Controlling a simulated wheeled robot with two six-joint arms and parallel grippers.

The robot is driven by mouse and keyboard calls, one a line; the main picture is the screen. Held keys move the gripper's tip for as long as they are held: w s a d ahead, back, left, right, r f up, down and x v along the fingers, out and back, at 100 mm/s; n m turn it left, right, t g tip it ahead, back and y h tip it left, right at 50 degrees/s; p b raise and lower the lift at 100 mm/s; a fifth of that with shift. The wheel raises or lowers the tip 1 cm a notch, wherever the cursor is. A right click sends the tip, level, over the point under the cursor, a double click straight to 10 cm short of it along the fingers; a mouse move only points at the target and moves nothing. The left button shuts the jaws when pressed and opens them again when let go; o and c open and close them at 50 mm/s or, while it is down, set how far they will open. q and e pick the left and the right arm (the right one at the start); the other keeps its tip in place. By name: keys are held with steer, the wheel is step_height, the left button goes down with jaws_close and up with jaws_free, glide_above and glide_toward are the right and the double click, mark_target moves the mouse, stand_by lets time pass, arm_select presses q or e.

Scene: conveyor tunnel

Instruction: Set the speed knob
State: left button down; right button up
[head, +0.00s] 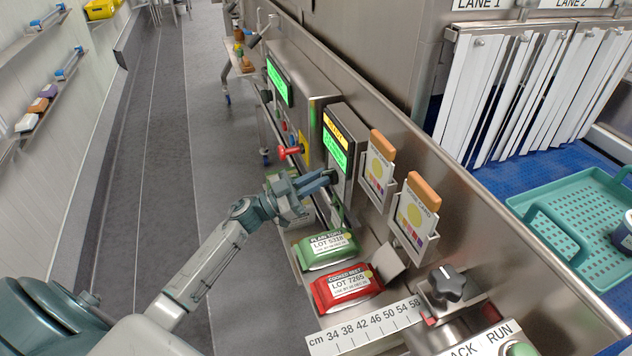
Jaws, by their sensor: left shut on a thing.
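My left gripper (328,180) reaches in from the left and is at the face of the control box, just under its yellow and green display (336,150). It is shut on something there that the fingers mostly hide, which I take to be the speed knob. The display's text is too small to read surely. A separate black knob (450,284) sits on a metal bracket at the lower right, apart from the gripper, above a plate lettered RUN. My right gripper is not in view.
A green pack (325,249) and a red pack (346,288) lie below the gripper, above a cm scale (365,330). Card holders (412,222) hang on the metal wall. A red handle (288,152) juts out beyond. A teal basket (570,238) is right. The left floor is clear.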

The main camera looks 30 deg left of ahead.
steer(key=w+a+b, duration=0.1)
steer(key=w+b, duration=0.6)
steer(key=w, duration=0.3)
arm_select(q)
steer(key=m+g+b, duration=0.1)
steer(key=m+g, duration=0.1)
steer(key=m, duration=0.5)
steer(key=m+g+b, duration=0.1)
steer(key=m+g, duration=0.2)
steer(key=m, duration=0.4)
steer(key=m+g, duration=0.3)
steer(key=m, duration=0.4)
steer(key=shift+s+f+m+b, duration=0.1)
steer(key=shift+f+m+b, duration=0.2)
steer(key=shift+m+b, duration=0.1)
steer(key=shift+m+y+b, duration=0.35)
steer(key=shift+m+y, duration=0.15)
steer(key=shift+m, duration=0.2)
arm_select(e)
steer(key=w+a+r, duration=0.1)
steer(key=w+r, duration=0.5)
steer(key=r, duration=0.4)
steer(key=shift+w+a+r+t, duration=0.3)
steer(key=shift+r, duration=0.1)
arm_select(q)
steer(key=c, duration=1.4)
jaws_free()
steer(key=shift+d, duration=0.1)
steer(key=shift+c, duration=0.2)
